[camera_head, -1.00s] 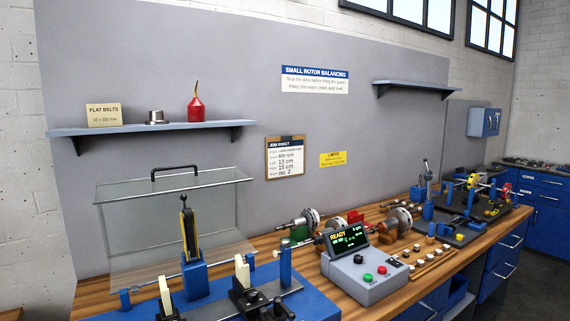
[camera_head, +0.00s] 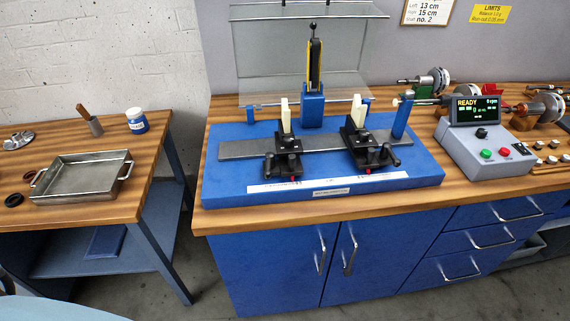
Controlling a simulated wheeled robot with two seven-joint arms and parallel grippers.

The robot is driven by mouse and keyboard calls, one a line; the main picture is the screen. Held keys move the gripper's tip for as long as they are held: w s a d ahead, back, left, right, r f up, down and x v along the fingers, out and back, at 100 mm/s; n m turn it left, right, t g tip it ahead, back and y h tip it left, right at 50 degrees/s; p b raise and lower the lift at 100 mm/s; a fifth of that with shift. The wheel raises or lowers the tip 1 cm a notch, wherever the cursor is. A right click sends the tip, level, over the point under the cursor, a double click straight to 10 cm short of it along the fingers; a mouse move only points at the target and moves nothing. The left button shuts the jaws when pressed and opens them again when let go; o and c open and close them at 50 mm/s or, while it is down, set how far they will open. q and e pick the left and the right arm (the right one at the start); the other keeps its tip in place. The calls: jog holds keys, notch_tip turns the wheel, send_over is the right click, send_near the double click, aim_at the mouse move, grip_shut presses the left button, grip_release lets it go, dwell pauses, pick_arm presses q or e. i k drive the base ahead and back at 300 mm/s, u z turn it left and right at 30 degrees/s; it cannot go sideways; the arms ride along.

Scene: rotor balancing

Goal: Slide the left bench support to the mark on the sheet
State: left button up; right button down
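The left bench support (camera_head: 285,143) is a black block with a cream upright and a black handle. It stands on a grey rail (camera_head: 235,149) of the blue balancing bench (camera_head: 218,186). The right support (camera_head: 358,137) is alike and stands on the same rail to its right. A white scale strip (camera_head: 330,183) runs along the bench's front, with a small red pointer below each support. The job sheet (camera_head: 428,10) on the back panel is cut off at the top; "13 cm", "15 cm" and "no. 2" are readable. Neither gripper is in view.
A control box (camera_head: 485,151) reading READY stands right of the bench. A clear guard (camera_head: 270,60) stands behind it. Rotors (camera_head: 424,80) lie at the back right. A side table (camera_head: 150,160) at the left holds a metal tray (camera_head: 75,190). A floor gap separates the tables.

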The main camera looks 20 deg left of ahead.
aim_at(281, 145)
jog(key=z, duration=0.5)
jog(key=k, duration=1.2)
jog(key=u, duration=0.6)
jog(key=i, duration=1.5)
jog(key=z, duration=0.15)
